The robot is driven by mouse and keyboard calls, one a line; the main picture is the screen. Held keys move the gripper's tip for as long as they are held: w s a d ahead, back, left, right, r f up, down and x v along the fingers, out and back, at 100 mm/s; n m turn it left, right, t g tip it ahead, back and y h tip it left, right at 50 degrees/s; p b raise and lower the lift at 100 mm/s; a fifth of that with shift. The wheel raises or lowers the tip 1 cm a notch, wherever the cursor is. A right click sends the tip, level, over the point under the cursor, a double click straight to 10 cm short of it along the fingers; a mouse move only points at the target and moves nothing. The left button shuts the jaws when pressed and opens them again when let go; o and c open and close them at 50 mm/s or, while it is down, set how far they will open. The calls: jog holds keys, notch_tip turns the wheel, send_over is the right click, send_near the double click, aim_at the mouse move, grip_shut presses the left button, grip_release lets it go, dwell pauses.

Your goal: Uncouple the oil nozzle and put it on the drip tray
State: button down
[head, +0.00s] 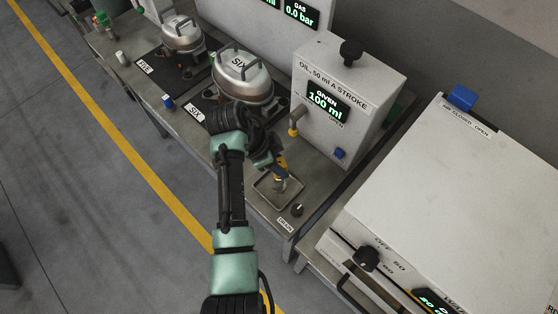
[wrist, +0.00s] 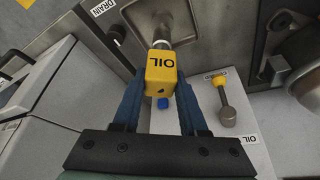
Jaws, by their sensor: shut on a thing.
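The oil nozzle (wrist: 161,76) is a yellow block marked OIL with a metal stem. My gripper (wrist: 161,92) is shut on its yellow block with two blue fingers. In the head view, my gripper (head: 275,161) holds the nozzle (head: 282,170) stem down over the drip tray (head: 264,196), a shallow square metal tray near the bench's front edge. The tray also shows in the wrist view (wrist: 205,25), beyond the stem. I cannot tell whether the stem touches the tray floor.
Compressor six (head: 243,80) stands on a dark pallet behind my arm, compressor five (head: 182,34) farther back. A black drain knob (head: 297,209) sits beside the tray.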

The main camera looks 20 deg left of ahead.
jog(key=shift+f+b, duration=0.8)
jog(key=shift+f, duration=0.4)
jog(key=shift+c, duration=1.8)
grip_release()
jog(key=v, duration=1.3)
jog(key=shift+p, duration=0.4)
jog(key=shift+d, duration=0.1)
